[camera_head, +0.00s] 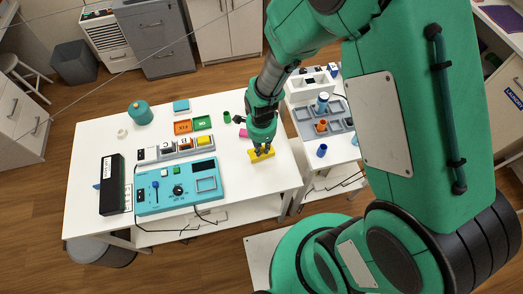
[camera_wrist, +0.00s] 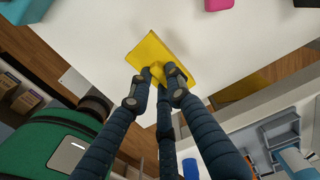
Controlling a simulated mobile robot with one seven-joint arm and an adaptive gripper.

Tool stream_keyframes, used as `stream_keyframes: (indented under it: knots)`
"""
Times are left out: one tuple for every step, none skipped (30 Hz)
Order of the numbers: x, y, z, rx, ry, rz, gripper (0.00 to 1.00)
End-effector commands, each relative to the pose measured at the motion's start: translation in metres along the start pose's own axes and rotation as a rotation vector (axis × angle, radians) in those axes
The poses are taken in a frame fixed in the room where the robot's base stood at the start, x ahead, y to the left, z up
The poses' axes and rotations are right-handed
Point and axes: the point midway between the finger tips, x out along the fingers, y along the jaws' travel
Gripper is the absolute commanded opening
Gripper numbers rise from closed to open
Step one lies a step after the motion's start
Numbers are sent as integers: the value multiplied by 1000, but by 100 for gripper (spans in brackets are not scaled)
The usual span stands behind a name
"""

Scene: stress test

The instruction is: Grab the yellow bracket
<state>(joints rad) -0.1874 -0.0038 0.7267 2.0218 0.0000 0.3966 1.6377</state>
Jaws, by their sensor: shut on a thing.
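The yellow bracket (camera_head: 262,156) is at the right part of the white table, under my gripper (camera_head: 261,148). In the wrist view the bracket (camera_wrist: 150,52) is a flat yellow plate with a raised part between my gripper's fingers (camera_wrist: 160,78). The fingers are closed on that raised part. The plate's far part sticks out beyond the fingertips. The fingers hide some of the bracket. I cannot tell whether the bracket touches the table or is just above it.
The white table (camera_head: 92,180) holds a blue panel (camera_head: 150,205) and a black box (camera_head: 111,185) to the left. A pink block (camera_head: 245,132) lies close behind my gripper. A second white table (camera_head: 340,151) with grey trays stands to the right, across a narrow gap.

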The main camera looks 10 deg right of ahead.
Motion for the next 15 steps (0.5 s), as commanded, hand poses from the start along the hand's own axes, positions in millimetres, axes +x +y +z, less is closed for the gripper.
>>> stream_keyframes:
  knots:
    - [-6, 4, 0, 0, 0, 0, 0]
    - [-6, 11, -1, 0, 0, 1, 0]
    - [-6, 18, -1, 0, 0, 1, 0]
    - [-6, 24, -1, 0, 0, 2, 0]
    - [-7, 30, -2, 0, 0, 1, 0]
    - [-8, 38, -2, 0, 0, 0, 0]
    - [-8, 44, -2, 0, 0, 1, 0]
    - [-9, 50, -3, 0, 0, 1, 0]
    - [-10, 60, -3, 0, 0, 1, 0]
    - [-10, 66, -4, 0, 0, 1, 0]
    - [-11, 72, -4, 0, 0, 0, 0]
    - [-12, 80, -4, 0, 0, 0, 0]
    - [-12, 87, -5, 0, 0, 1, 0]
    - [-13, 94, -5, 0, 0, 1, 0]
    - [-14, 101, -6, 0, 0, 0, 0]
